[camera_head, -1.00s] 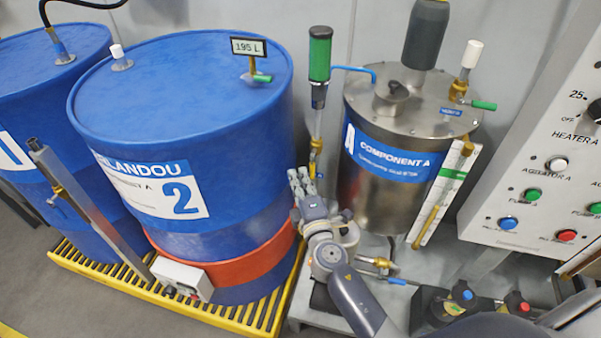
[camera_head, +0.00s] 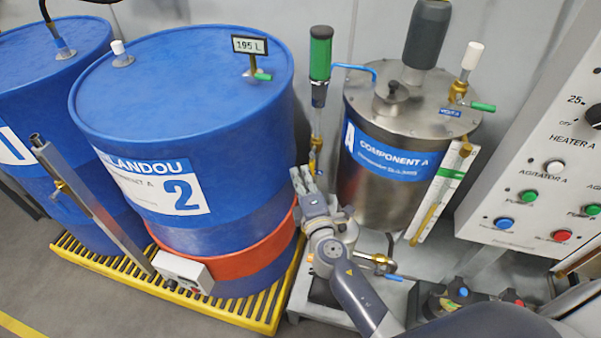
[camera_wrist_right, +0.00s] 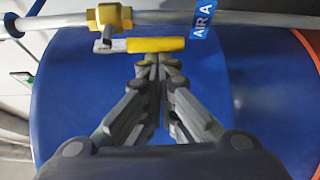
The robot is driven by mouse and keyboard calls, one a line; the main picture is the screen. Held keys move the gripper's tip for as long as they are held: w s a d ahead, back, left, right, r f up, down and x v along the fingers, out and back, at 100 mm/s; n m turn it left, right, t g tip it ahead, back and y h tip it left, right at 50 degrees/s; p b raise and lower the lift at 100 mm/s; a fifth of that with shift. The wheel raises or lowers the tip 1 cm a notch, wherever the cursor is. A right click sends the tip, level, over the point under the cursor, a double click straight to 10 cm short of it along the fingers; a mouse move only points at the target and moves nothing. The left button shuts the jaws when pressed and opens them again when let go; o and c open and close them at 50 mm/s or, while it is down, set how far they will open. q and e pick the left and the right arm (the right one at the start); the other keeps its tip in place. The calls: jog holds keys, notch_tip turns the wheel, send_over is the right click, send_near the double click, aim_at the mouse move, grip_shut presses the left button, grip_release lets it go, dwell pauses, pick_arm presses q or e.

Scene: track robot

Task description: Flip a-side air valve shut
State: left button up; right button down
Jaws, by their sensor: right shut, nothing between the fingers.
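The air valve is a brass body (camera_wrist_right: 108,17) on a grey pipe in the right wrist view. Its yellow lever (camera_wrist_right: 155,44) lies roughly along the pipe, with a blue "AIR A" tag (camera_wrist_right: 203,19) beside it. My right gripper (camera_wrist_right: 152,62) is shut and empty, its fingertips right at the lever's near edge; I cannot tell whether they touch. In the head view my right gripper (camera_head: 302,180) is between the blue drum 2 and the steel tank, below a brass fitting (camera_head: 316,145) on the upright pipe. My left gripper is out of view.
Blue drum 2 (camera_head: 190,85) stands close left of the gripper on a yellow grated pallet (camera_head: 255,310). The steel Component A tank (camera_head: 365,200) is close right. A control panel (camera_head: 540,190) with several buttons is farther right.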

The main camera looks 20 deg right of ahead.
aim_at(312, 171)
jog(key=d+n+g+p, duration=0.1)
jog(key=p, duration=0.3)
jog(key=s+d+n+g+p, duration=0.1)
jog(key=n+p, duration=0.1)
jog(key=p, duration=0.3)
jog(key=n+g+h+p, duration=0.1)
jog(key=n+p, duration=0.1)
jog(key=p, duration=0.2)
jog(key=shift+s+d+r+g, duration=0.3)
jog(key=shift+s+d+r, duration=0.05)
jog(key=shift+s+d, duration=0.05)
jog(key=shift+s+d+r+p, duration=0.3)
jog(key=shift+s+d+p, duration=0.1)
jog(key=shift+d+p, duration=0.15)
jog(key=shift+s+d+r+p, duration=0.25)
jog(key=shift+s+d+p, duration=0.2)
jog(key=shift+d, duration=0.15)
jog(key=shift+w+a, duration=0.1)
jog(key=shift+w+a+r, duration=0.3)
jog(key=shift+w+a, duration=0.1)
jog(key=shift+a, duration=0.15)
